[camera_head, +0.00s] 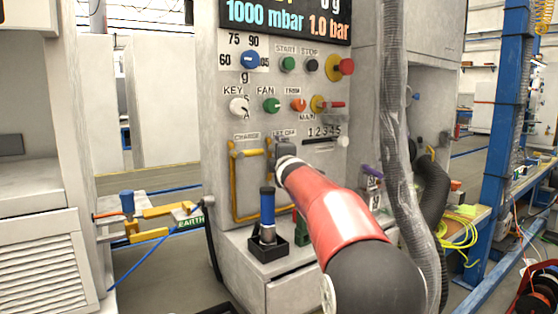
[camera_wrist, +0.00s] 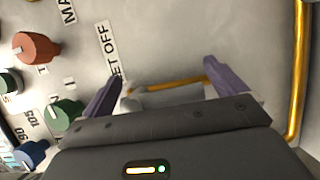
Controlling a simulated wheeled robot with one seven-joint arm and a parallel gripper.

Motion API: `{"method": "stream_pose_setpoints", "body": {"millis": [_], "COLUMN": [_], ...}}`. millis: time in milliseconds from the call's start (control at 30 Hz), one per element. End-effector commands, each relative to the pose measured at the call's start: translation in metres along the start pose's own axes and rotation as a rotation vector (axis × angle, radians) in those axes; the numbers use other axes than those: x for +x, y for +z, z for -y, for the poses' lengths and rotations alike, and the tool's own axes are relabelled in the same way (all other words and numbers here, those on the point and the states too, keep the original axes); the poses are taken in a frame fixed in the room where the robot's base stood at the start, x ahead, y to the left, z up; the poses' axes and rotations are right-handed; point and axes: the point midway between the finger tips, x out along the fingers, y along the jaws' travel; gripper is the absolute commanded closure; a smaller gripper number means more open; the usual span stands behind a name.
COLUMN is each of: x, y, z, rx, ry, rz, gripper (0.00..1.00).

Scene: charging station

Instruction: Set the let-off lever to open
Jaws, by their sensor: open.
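My gripper (camera_wrist: 162,72) is open, its two purple fingers pointing at the grey panel. Between the fingers, in the wrist view, is a pale grey block with a thin yellow bar, the let-off lever (camera_wrist: 165,83). I cannot tell whether the fingers touch it. The LET OFF label (camera_wrist: 108,50) is beside the left finger. In the head view my gripper (camera_head: 285,148) is at the panel under the LET OFF label (camera_head: 284,132) and hides most of the lever, so its setting cannot be told.
The yellow CHARGE handle (camera_head: 233,170) is left of my gripper. Above are the key knob (camera_head: 238,106), green fan knob (camera_head: 271,105) and orange trim knob (camera_head: 298,105). A blue-topped handle (camera_head: 267,207) stands below. A grey hose (camera_head: 392,120) hangs right of my arm.

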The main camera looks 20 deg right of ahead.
Motion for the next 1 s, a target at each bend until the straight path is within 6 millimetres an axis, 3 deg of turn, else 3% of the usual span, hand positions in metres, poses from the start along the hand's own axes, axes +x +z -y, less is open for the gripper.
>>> {"method": "stream_pose_setpoints", "body": {"millis": [400, 867, 1000], "x": [-0.064, -0.073, -0.096], "y": [0.0, 0.0, 0.0], "z": [0.002, 0.001, 0.005], "rx": [0.001, 0.006, 0.097], "ry": [0.0, -0.003, -0.052], "rz": [0.0, 0.002, 0.03], "gripper": [0.04, 0.04, 0.04]}}
